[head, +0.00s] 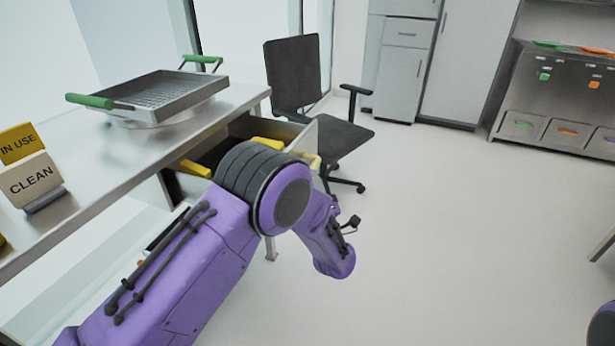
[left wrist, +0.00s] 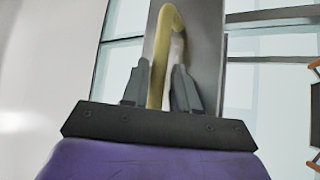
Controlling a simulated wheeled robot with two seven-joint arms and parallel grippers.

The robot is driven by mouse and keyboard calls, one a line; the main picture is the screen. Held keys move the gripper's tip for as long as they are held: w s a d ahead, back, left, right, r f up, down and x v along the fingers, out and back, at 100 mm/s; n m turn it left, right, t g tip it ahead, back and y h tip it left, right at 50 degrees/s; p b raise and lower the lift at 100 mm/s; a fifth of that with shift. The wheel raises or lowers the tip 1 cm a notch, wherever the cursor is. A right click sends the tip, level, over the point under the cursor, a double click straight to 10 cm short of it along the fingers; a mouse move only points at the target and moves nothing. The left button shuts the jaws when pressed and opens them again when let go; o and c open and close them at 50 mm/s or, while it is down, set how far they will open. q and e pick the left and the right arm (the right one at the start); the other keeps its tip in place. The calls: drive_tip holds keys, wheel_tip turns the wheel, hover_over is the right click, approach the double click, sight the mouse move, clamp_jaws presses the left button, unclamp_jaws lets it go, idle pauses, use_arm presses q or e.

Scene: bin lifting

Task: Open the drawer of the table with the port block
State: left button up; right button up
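The drawer (head: 303,135) under the metal table (head: 120,165) stands pulled out, with its dark inside partly visible. Yellow things (head: 265,142) show in and beside it. Its front carries a yellow handle (head: 316,160), mostly hidden by my left arm in the head view. In the left wrist view, the curved yellow handle (left wrist: 163,30) stands between the fingers of my left gripper (left wrist: 160,85). The fingers are close around it, with a narrow gap on the right side; the grey drawer front (left wrist: 205,45) is behind. My right gripper is not in view. I cannot make out a port block.
A metal tray with green handles (head: 180,88) stands on the table, near IN USE (head: 18,143) and CLEAN (head: 32,180) signs. A black office chair (head: 292,75) stands close behind the drawer.

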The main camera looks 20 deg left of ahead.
use_arm(q)
drive_tip(key=v, duration=0.8)
wheel_tip(320, 180, down, 6)
drive_tip(key=d+m+t+h, duration=0.1)
drive_tip(key=m+h, duration=0.6)
drive_tip(key=m, duration=0.1)
drive_tip(key=s+a+f+m+g+h+p, duration=0.35)
drive_tip(key=s+f+m+g+h, duration=0.2)
drive_tip(key=s+f, duration=0.45)
drive_tip(key=s+a+f+g+p, duration=0.1)
drive_tip(key=s+a+g, duration=0.1)
drive_tip(key=s, duration=0.6)
drive_tip(key=s+a+f+g+p, duration=0.2)
drive_tip(key=s+g, duration=0.2)
drive_tip(key=s, duration=0.4)
drive_tip(key=s+a+f+m+g+p, duration=0.1)
drive_tip(key=s+a+g+p, duration=0.1)
drive_tip(key=s, duration=0.6)
drive_tip(key=shift+a+f+g, duration=0.25)
drive_tip(key=shift+f+g, duration=0.15)
drive_tip(key=shift+g, duration=0.05)
drive_tip(key=shift+y, duration=0.25)
